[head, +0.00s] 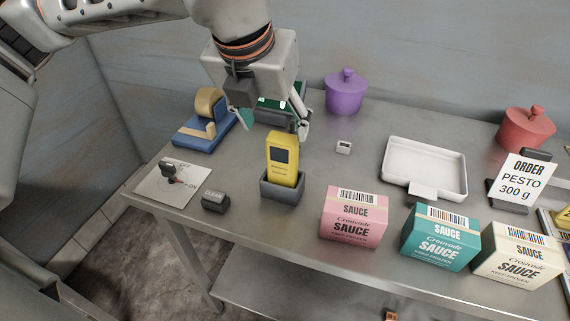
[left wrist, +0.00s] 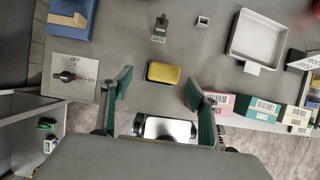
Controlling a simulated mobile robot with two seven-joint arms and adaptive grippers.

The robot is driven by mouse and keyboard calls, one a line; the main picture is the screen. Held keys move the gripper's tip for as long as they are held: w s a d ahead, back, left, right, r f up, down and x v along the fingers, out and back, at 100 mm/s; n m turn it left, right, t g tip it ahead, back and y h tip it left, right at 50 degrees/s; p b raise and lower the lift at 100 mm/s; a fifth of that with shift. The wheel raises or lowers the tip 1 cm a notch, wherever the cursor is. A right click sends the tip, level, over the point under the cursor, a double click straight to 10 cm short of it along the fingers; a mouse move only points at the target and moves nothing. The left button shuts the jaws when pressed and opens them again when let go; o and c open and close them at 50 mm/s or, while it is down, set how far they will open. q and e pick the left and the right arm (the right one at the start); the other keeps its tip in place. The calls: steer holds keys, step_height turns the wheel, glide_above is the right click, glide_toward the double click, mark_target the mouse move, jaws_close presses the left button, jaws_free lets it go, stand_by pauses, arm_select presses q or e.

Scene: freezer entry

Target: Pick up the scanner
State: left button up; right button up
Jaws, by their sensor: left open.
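The scanner (head: 283,153) is a yellow handheld with a dark screen. It stands upright in a dark grey cradle (head: 283,192) near the table's front edge. My left gripper (head: 273,126) is open and empty, pointing down above and just behind the scanner in the head view. In the left wrist view the yellow top of the scanner (left wrist: 163,73) shows between the two spread green-padded fingers (left wrist: 158,84). I see no contact between fingers and scanner. My right gripper is not in view.
Pink (head: 354,220), teal (head: 440,240) and cream (head: 515,256) sauce boxes line the front right. A white tray (head: 425,162) lies behind.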

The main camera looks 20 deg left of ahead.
mark_target(281, 139)
arm_select(q)
steer(key=x, duration=0.6)
steer(key=shift+s+d+f, duration=0.1)
steer(key=shift+d+f, duration=0.3)
jaws_close()
steer(key=shift+r, duration=0.1)
